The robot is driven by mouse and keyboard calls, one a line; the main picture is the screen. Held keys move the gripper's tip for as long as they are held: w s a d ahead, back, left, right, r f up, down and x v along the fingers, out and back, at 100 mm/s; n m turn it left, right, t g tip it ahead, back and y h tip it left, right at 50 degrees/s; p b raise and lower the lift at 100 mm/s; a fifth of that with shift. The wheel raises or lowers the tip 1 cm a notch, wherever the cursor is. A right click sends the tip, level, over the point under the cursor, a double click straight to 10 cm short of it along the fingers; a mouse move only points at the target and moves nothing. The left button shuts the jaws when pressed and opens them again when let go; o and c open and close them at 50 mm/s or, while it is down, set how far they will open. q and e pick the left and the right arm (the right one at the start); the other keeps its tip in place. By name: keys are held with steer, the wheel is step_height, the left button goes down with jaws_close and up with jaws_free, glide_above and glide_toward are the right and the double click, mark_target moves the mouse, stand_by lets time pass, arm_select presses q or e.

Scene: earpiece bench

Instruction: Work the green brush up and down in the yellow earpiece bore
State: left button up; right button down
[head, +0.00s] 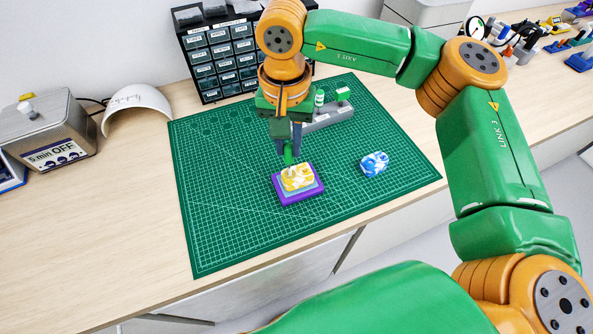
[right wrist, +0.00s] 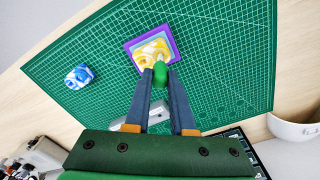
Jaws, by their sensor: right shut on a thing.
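The yellow and white earpiece (head: 297,177) sits on a purple block (head: 288,198) with a light inner layer, on the green cutting mat. My right gripper (head: 288,150) is above the earpiece's far edge, shut on the green brush (head: 289,158). In the right wrist view the brush (right wrist: 160,76) shows between the fingertips, just at the edge of the yellow earpiece (right wrist: 151,53). The brush's lower end meets the earpiece in the picture; how deep it is in the bore is hidden. My left gripper is not in view.
A blue and white earpiece (head: 375,164) lies on the mat (head: 230,225) to the right. A grey holder (head: 328,117) with green and white items stands behind my gripper. A drawer cabinet (head: 220,58) is at the back. The mat's left side is clear.

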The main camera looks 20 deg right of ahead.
steer(key=shift+f+b, duration=1.15)
steer(key=shift+f, duration=0.2)
steer(key=shift+r, duration=0.1)
steer(key=shift+r+p, duration=0.45)
steer(key=shift+r, duration=0.1)
steer(key=shift+f, duration=0.15)
steer(key=shift+f+b, duration=0.5)
steer(key=shift+b, duration=0.05)
steer(key=shift+r, duration=0.1)
steer(key=shift+r+p, duration=0.45)
steer(key=shift+r, duration=0.1)
steer(key=shift+f, duration=0.1)
